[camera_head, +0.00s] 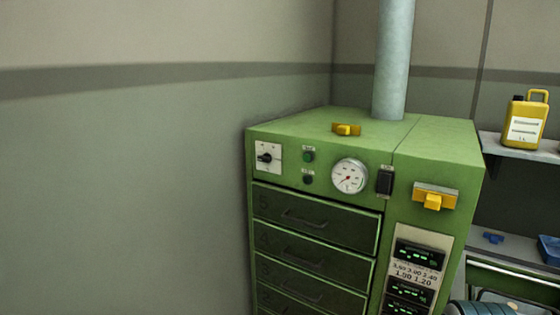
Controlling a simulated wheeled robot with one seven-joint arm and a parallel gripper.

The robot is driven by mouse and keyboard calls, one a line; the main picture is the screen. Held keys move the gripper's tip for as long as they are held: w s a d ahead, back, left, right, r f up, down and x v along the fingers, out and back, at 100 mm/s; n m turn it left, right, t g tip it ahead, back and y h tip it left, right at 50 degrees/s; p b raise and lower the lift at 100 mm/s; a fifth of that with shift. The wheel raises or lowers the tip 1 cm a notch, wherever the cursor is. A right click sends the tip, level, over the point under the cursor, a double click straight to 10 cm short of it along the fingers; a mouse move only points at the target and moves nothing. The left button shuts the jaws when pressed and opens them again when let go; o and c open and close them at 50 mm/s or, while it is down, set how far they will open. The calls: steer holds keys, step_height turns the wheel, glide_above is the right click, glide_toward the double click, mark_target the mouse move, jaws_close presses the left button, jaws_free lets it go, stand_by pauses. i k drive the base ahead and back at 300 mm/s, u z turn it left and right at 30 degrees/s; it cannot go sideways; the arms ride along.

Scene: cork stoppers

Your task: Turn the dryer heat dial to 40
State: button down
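The green dryer cabinet (415,145) stands against the wall in the middle and right of the head view. A black knob on a white plate, which looks like the heat dial (265,157), is at the upper left of its front face. The marks on the plate are too small to read, so I cannot tell its setting. A round white gauge with a red needle (348,177) sits right of it on the same panel. My gripper is not in view.
Dark drawers (315,220) lie below the panel. A yellow handle (433,198) juts from the right front, and another yellow piece (346,129) sits on top near a grey pipe (394,60). A yellow canister (525,120) stands on a shelf at right.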

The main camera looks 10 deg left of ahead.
mark_target(267, 158)
steer(key=u, duration=1)
steer(key=i, duration=0.4)
steer(key=z, duration=0.95)
